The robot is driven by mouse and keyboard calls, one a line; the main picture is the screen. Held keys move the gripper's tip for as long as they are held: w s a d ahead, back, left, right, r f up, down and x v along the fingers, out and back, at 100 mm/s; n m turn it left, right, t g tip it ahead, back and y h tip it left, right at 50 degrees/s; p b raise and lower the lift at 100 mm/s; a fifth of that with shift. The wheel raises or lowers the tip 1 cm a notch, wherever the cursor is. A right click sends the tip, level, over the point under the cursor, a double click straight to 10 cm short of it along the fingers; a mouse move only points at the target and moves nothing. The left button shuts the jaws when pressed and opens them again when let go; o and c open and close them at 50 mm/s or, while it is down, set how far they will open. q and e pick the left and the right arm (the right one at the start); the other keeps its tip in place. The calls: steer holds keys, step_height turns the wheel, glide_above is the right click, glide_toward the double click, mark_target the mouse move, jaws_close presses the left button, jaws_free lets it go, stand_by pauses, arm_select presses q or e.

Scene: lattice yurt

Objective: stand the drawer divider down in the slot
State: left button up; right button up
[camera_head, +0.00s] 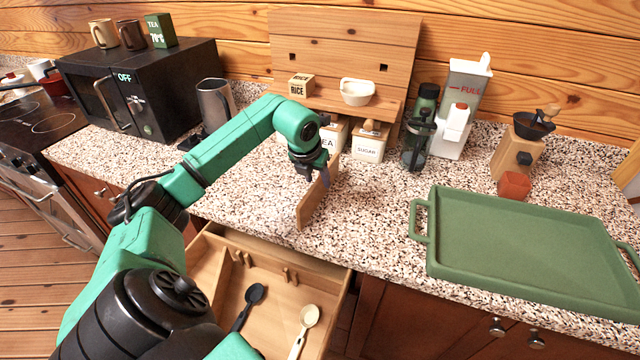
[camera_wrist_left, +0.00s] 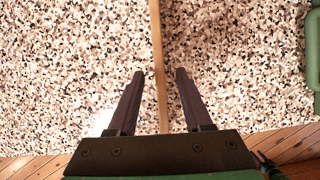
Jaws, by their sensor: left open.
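The drawer divider (camera_head: 313,200) is a thin wooden board that appears to stand on its long edge on the speckled counter, near the front edge. My left gripper (camera_head: 317,172) is over it, open. In the left wrist view the divider (camera_wrist_left: 157,50) runs as a narrow strip between the two fingers of my left gripper (camera_wrist_left: 160,76), with a gap on each side. The open wooden drawer (camera_head: 338,282) is below the counter front. Small wooden posts (camera_head: 290,276) stand inside, seemingly marking the slot; my arm hides part of the drawer. My right gripper is out of view.
A dark spoon (camera_head: 254,294) and a cream spoon (camera_head: 308,317) lie in the drawer. A green tray (camera_head: 520,245) covers the counter at right. Counter between divider and tray is clear.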

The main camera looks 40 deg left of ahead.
mark_target(320, 186)
arm_select(q)
steer(key=p+x, duration=0.2)
steer(key=x, duration=0.2)
steer(key=shift+w+f, duration=0.1)
steer(key=shift+w, duration=0.05)
steer(key=shift+f, duration=0.2)
steer(key=shift+a, duration=0.1)
jaws_close()
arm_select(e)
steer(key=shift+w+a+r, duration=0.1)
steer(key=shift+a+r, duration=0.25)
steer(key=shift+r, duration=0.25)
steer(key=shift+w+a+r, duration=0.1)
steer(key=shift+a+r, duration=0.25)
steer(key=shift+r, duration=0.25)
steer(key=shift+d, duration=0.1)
arm_select(q)
steer(key=shift+w+r, duration=0.1)
